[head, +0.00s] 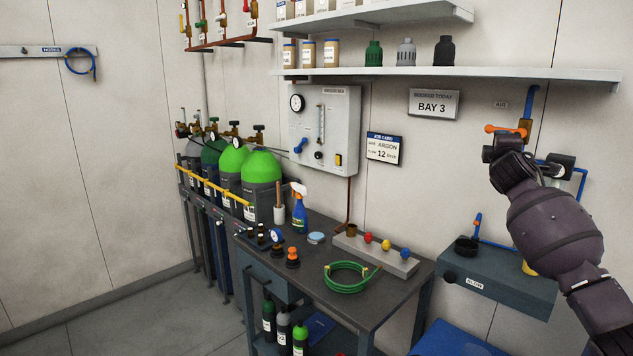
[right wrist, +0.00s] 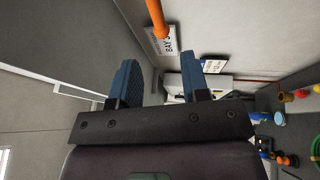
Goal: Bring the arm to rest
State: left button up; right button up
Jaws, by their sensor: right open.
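My right arm comes in from the right in the head view, with its dark gripper (head: 508,158) raised near the wall, just below an orange valve lever (head: 504,129). In the right wrist view my right gripper (right wrist: 158,82) has its two blue fingers wide apart with nothing between them. An orange bar (right wrist: 156,18), which looks like the lever, shows past the fingertips and apart from them. In the head view the lever points left from its brass valve, under a blue pipe. The fingertips are hard to make out there. My left gripper is in neither view.
A blue-grey box marked SLOW (head: 490,285) is on the wall below my arm. The workbench (head: 320,290) holds a green hose coil (head: 347,277) and a spray bottle (head: 299,212). Gas cylinders (head: 262,167) stand at left. A shelf (head: 450,74) runs above. The left floor is clear.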

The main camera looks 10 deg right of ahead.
jog(key=s+a+m+t+y, duration=0.1)
jog(key=a+m+t+y, duration=0.3)
jog(key=a, duration=0.6)
jog(key=s+a+f+m+g+y, duration=0.1)
jog(key=s+a+f+g+y, duration=0.25)
jog(key=f, duration=0.75)
jog(key=s+a+f+t+y, duration=0.15)
jog(key=s+a+f, duration=0.4)
jog(key=f, duration=0.55)
jog(key=s+a+f+m+g, duration=0.3)
jog(key=s+f+g, duration=0.1)
jog(key=s+f, duration=1.1)
jog(key=s+a+f+m+g, duration=0.3)
jog(key=s+f+m+g, duration=0.1)
jog(key=s+f, duration=1.2)
jog(key=s, duration=0.5)
jog(key=shift+f, duration=0.15)
